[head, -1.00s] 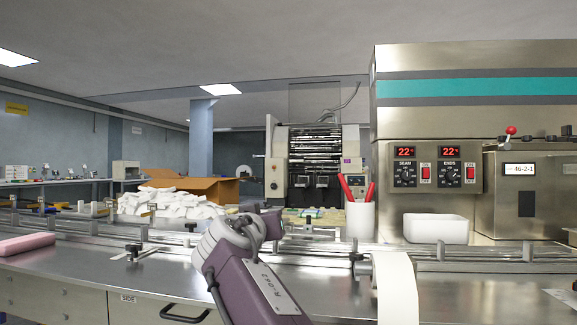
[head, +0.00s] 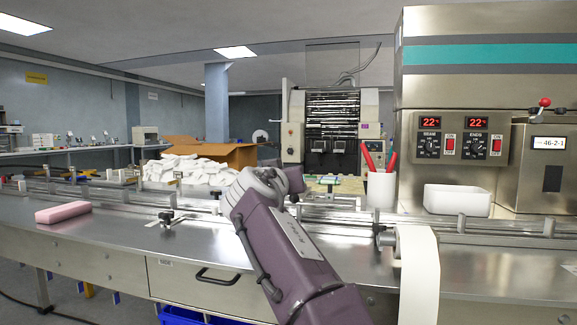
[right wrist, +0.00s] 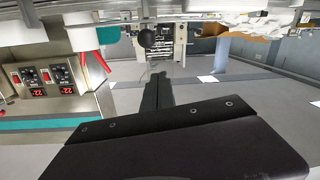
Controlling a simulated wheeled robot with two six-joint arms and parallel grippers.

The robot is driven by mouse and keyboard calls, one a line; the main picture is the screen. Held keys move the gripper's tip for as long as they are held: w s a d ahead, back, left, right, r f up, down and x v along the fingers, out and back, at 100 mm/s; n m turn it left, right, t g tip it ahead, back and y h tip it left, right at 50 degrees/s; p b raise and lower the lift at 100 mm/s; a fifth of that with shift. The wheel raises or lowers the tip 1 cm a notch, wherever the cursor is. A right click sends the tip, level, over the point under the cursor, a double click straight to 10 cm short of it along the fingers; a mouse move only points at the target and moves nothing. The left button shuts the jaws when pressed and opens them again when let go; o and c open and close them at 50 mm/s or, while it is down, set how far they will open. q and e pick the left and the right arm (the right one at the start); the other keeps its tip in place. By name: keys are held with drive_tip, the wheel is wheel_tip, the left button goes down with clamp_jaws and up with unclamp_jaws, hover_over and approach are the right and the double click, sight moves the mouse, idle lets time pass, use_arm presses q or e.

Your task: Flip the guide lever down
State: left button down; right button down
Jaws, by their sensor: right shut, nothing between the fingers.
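My right arm enters the head view from the bottom, with its purple forearm and grey wrist over the conveyor rail. Its gripper is mostly hidden behind the wrist there. In the right wrist view, which looks upside down, the right gripper's dark fingers (right wrist: 158,92) are shut and empty. A lever with a red ball (head: 544,102) stands on the steel box at right. My left gripper is out of view.
A steel conveyor table (head: 110,235) spans the front, with guide rails and black clamp knobs (head: 166,216). A pink block (head: 62,212) lies at left. A white cup with red-handled tools (head: 380,190), a white tray (head: 457,200) and a film strip (head: 418,275) are at right.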

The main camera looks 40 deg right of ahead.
drive_tip(key=s+a+f+b, duration=0.1)
drive_tip(key=s+a+f, duration=0.1)
drive_tip(key=s+a, duration=0.4)
drive_tip(key=shift+s+a+f, duration=0.3)
drive_tip(key=shift+a, duration=0.2)
